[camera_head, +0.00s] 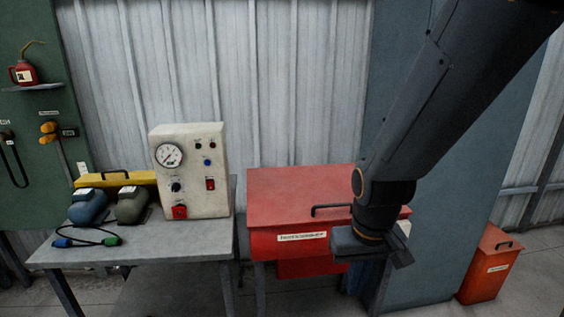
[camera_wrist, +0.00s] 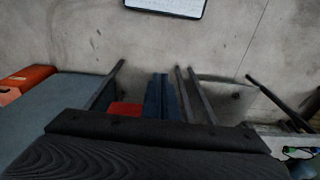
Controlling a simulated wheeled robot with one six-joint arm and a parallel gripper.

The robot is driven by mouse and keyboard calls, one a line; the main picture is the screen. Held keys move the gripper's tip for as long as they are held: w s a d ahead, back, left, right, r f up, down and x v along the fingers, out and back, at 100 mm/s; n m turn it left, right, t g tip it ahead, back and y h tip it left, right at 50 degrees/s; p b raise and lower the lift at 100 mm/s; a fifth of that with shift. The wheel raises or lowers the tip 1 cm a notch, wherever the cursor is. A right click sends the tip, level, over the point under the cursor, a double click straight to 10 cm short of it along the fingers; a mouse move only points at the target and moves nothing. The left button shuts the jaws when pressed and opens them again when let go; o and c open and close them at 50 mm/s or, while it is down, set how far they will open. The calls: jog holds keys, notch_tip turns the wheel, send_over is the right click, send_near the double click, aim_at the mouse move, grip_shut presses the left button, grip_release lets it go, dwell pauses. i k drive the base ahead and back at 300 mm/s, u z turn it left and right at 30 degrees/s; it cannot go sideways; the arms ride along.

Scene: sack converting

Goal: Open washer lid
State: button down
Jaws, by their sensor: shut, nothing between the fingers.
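The washer is a red box (camera_head: 290,240) with a flat red lid (camera_head: 300,190) in the head view. The lid lies flat and closed, with a black bar handle (camera_head: 328,209) along its front. A white label (camera_head: 302,236) is on the front face. My gripper (camera_head: 372,248) hangs at the front right of the washer and hides its right front corner. In the wrist view its fingers (camera_wrist: 161,88) are together and empty. A small red patch (camera_wrist: 125,109) shows beside them; I cannot tell whether it is the washer.
A grey workbench (camera_head: 150,250) with a gauge box (camera_head: 190,170) stands left of the washer. A blue-grey panel (camera_head: 440,240) rises close on the right, with a red bin (camera_head: 490,264) beyond it. Concrete floor (camera_wrist: 240,40) lies below my wrist.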

aim_at(277, 196)
jog(key=u, duration=0.45)
jog(key=i, duration=1)
jog(key=u, duration=0.05)
